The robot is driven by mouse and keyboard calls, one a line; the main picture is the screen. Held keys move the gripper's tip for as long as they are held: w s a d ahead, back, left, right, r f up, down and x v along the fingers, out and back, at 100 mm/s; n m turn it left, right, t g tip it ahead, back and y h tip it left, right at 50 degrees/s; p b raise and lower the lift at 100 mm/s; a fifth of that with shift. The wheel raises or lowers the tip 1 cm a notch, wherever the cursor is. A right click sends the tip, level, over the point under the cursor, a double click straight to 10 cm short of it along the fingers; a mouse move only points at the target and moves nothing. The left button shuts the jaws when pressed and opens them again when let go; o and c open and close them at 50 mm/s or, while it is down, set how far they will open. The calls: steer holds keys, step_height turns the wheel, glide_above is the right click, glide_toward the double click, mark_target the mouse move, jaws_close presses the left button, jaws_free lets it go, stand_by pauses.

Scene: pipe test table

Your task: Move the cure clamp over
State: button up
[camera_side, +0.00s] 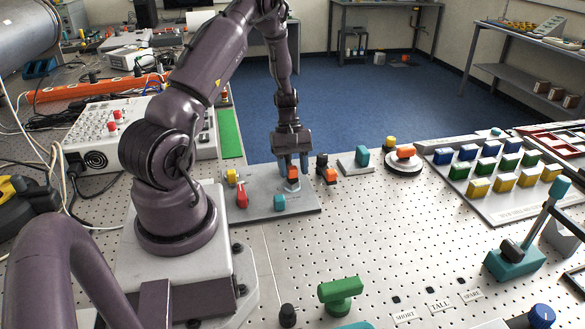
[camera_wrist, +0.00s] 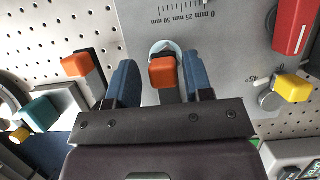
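No label I can read names the cure clamp. An orange-topped piece (camera_side: 292,173) stands on a grey plate (camera_side: 262,207). My gripper (camera_side: 293,162) points down over it. In the wrist view the orange top (camera_wrist: 163,72) sits between the two blue-grey fingers of my gripper (camera_wrist: 160,80), with a gap on each side. The fingers are apart and do not appear to touch it. A pale ring-like part shows behind the orange top. A second orange and black piece (camera_side: 326,172) stands just off the plate's right side; it also shows in the wrist view (camera_wrist: 80,65).
The plate also carries a red handle (camera_side: 242,196), a yellow knob (camera_side: 232,177) and a teal knob (camera_side: 279,203). To the right are a teal block (camera_side: 362,157) and a round base with an orange top (camera_side: 405,152). A green handle (camera_side: 340,292) stands in front. The perforated table between is mostly clear.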

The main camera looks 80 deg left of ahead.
stand_by(0.3)
steer(key=v, duration=1.3)
steer(key=shift+f, duration=0.1)
steer(key=s+d+r+m+t+y, duration=0.1)
steer(key=d+r+m, duration=0.5)
steer(key=d, duration=0.4)
steer(key=s+d+r+m+t+y, duration=0.2)
steer(key=d+r+m, duration=0.4)
steer(key=d, duration=0.4)
steer(key=s+d+r+m+t+y, duration=0.1)
steer(key=s+d+r+m+t, duration=0.1)
steer(key=d+r+m, duration=0.4)
steer(key=shift+s+d+r, duration=0.1)
steer(key=shift+d, duration=1)
steer(key=shift+s+d, duration=0.15)
steer(key=shift+d, duration=1)
